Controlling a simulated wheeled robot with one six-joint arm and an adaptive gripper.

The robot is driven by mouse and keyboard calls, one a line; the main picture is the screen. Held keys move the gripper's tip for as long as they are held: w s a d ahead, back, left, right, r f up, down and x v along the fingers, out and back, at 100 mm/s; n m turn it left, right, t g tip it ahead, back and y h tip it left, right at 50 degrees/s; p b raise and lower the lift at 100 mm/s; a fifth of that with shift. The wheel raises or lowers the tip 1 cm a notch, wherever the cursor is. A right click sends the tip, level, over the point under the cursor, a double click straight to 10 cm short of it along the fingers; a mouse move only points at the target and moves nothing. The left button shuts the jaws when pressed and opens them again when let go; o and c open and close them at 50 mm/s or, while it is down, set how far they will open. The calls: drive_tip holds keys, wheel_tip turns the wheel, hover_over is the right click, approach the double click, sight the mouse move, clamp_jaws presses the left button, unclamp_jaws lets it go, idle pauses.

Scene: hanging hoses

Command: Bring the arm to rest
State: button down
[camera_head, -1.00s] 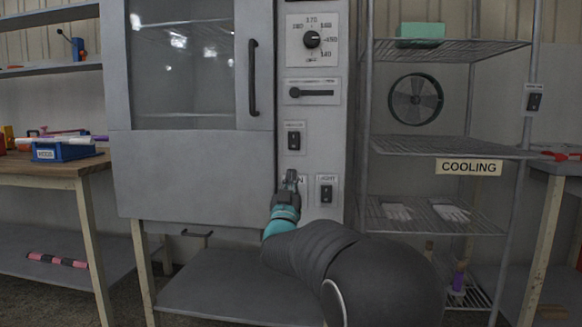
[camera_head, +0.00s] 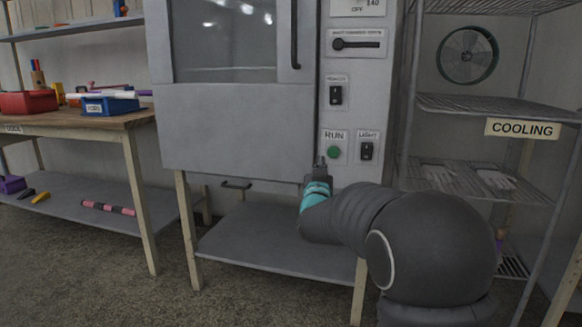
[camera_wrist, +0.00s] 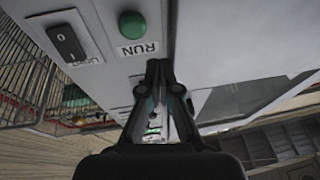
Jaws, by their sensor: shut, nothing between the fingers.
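My gripper (camera_head: 320,166) is shut and empty in front of the lower part of the grey oven cabinet (camera_head: 240,130). In the head view its tip is just left of and below the green RUN button (camera_head: 334,152). My dark arm with its teal band reaches in from the lower right. In the wrist view the shut fingers (camera_wrist: 158,75) point along the cabinet front. The RUN button (camera_wrist: 132,24) and the black LIGHT switch (camera_wrist: 66,42) show to their left, apart from the fingers.
A wire rack (camera_head: 470,105) with a COOLING sign (camera_head: 521,129) stands to the right. A wooden workbench (camera_head: 80,121) with red and blue bins is at the left. The oven's lower shelf (camera_head: 270,248) lies below my gripper. Open floor (camera_head: 100,270) shows in front.

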drive_tip(key=s+a+f+n+g+y, duration=0.25)
drive_tip(key=f+g+y, duration=0.2)
drive_tip(key=f, duration=0.75)
drive_tip(key=s+f+g+p, duration=0.1)
drive_tip(key=s+f+g, duration=0.1)
drive_tip(key=s+g, duration=0.35)
drive_tip(key=s+f+g+p, duration=0.1)
drive_tip(key=s+f+g, duration=0.15)
drive_tip(key=s, duration=0.65)
drive_tip(key=s+d+r+g+p, duration=0.2)
drive_tip(key=s, duration=1.1)
drive_tip(key=s+d+r+g+p, duration=0.1)
drive_tip(key=s+d+g+p, duration=0.15)
drive_tip(key=s, duration=0.95)
drive_tip(key=s+d+r+t+p, duration=0.1)
drive_tip(key=s+d+r+p, duration=0.1)
drive_tip(key=s+r+p, duration=0.2)
wheel_tip(320, 180, up, 3)
drive_tip(key=shift+s+r+t+h, duration=0.15)
drive_tip(key=shift+s+t+h, duration=0.2)
drive_tip(key=shift+s, duration=0.85)
drive_tip(key=c, duration=1.9)
unclamp_jaws()
drive_tip(key=shift+m, duration=0.25)
